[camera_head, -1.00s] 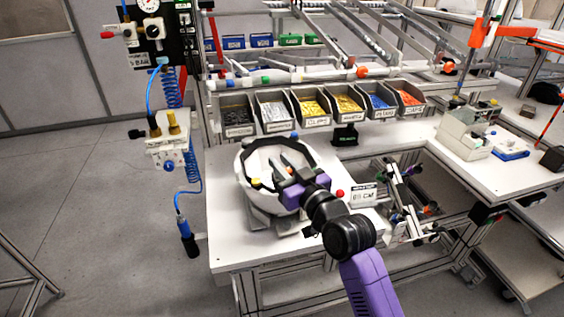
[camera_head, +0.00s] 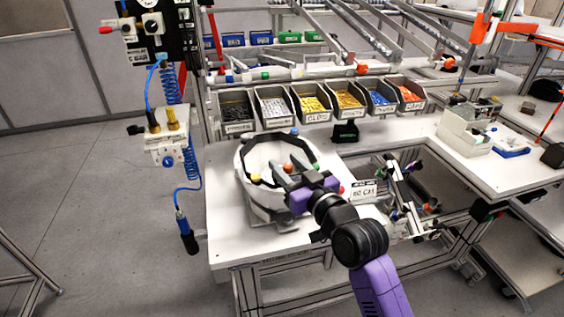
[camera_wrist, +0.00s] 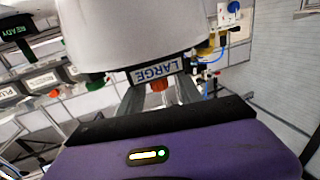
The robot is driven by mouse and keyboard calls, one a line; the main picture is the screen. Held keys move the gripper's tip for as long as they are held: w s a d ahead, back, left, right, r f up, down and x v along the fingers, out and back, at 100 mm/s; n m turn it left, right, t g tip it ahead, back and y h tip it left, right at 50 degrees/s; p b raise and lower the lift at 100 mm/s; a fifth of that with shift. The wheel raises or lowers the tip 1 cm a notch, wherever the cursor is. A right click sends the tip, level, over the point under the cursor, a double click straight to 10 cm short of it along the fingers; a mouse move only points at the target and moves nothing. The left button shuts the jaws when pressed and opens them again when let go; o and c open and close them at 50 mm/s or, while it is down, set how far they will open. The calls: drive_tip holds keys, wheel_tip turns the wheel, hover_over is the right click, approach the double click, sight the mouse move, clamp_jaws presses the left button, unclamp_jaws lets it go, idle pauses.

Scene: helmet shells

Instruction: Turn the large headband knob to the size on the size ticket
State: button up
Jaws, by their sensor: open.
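A white helmet shell (camera_head: 246,158) sits on the bench in a stand, and it fills the top of the wrist view (camera_wrist: 130,28). A label reading LARGE (camera_wrist: 155,72) appears upside down under its rim in the wrist view. An orange knob (camera_wrist: 159,85) sits just beside that label, between my fingers in the picture; I cannot tell if they touch it. My gripper (camera_head: 279,174) is open at the shell, fingers pointing at it. The size ticket (camera_head: 362,190) stands right of the shell and seems to read 60 CM.
Yellow (camera_head: 256,178), red (camera_head: 341,190) and blue (camera_head: 294,131) knobs show around the shell. A row of grey parts bins (camera_head: 312,101) stands behind it. A dark sign (camera_head: 345,134) stands below the bins. The bench's left front (camera_head: 232,238) is clear.

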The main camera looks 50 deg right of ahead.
sight(290, 169)
drive_tip(key=b+v, duration=0.1)
drive_tip(key=v, duration=0.4)
drive_tip(key=shift+s, duration=0.1)
drive_tip(key=shift+r, duration=0.1)
idle(0.4)
drive_tip(key=s+a+f+n+y+b, duration=0.1)
drive_tip(key=s+a+f+y, duration=0.1)
drive_tip(key=s+a+f, duration=0.3)
drive_tip(key=s+a+f+n+g+y+b, duration=0.1)
drive_tip(key=s+a+f+y, duration=0.1)
drive_tip(key=s+a+f, duration=0.3)
drive_tip(key=s+a+f+n+g+y+b, duration=0.1)
drive_tip(key=s+a+f, duration=0.4)
drive_tip(key=s+a, duration=0.6)
drive_tip(key=s+b, duration=0.1)
drive_tip(key=s, duration=0.5)
drive_tip(key=shift+f+n+y, duration=0.4)
